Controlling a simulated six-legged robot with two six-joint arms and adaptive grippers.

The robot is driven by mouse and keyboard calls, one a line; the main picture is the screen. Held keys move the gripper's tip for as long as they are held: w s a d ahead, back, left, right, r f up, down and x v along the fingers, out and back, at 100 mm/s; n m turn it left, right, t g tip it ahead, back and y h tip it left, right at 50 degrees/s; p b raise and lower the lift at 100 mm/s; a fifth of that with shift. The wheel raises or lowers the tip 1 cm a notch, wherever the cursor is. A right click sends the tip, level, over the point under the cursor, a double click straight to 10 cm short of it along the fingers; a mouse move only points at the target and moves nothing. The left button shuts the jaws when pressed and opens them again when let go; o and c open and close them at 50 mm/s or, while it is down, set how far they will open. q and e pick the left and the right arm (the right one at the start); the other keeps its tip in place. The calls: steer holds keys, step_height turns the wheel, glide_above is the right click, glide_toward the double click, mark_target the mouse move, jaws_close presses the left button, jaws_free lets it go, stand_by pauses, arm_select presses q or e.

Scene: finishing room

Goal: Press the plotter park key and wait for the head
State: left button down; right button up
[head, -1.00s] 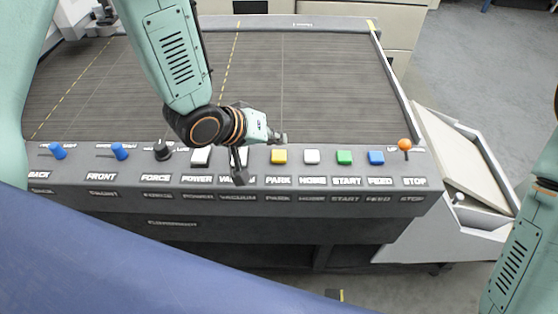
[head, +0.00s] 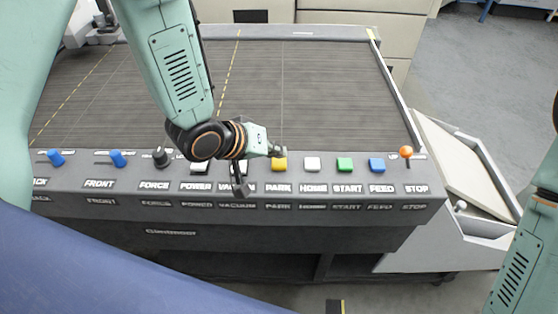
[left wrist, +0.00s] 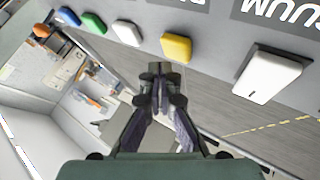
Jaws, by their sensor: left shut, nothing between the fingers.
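The yellow key (head: 279,164) above the PARK label sits in the key row on the plotter's front panel (head: 300,220). It also shows in the left wrist view (left wrist: 176,48), just beyond my fingertips. My left gripper (head: 279,151) is shut and empty, with its tips close behind and above the yellow key; I cannot tell whether they touch. In the left wrist view its fingers (left wrist: 160,76) are together. The arm partly hides the white POWER and VACUUM keys. My right arm shows at the right edge, its gripper out of frame. I cannot make out the plotter head.
White HOME (head: 312,164), green START (head: 345,164) and blue FEED (head: 377,165) keys stand to the right, then an orange STOP knob (head: 406,152). The FORCE knob (head: 161,157) and blue levers are left. The plotter bed (head: 330,90) looks clear. A side bin (head: 470,240) stands right.

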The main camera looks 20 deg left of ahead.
arm_select(q)
steer(key=shift+f, duration=0.15)
stand_by(0.5)
steer(key=shift+f, duration=0.3)
steer(key=shift+f+b, duration=0.35)
steer(key=shift+f, duration=0.15)
stand_by(0.8)
steer(key=shift+r, duration=0.1)
steer(key=shift+r+p, duration=0.85)
steer(key=shift+p, duration=0.25)
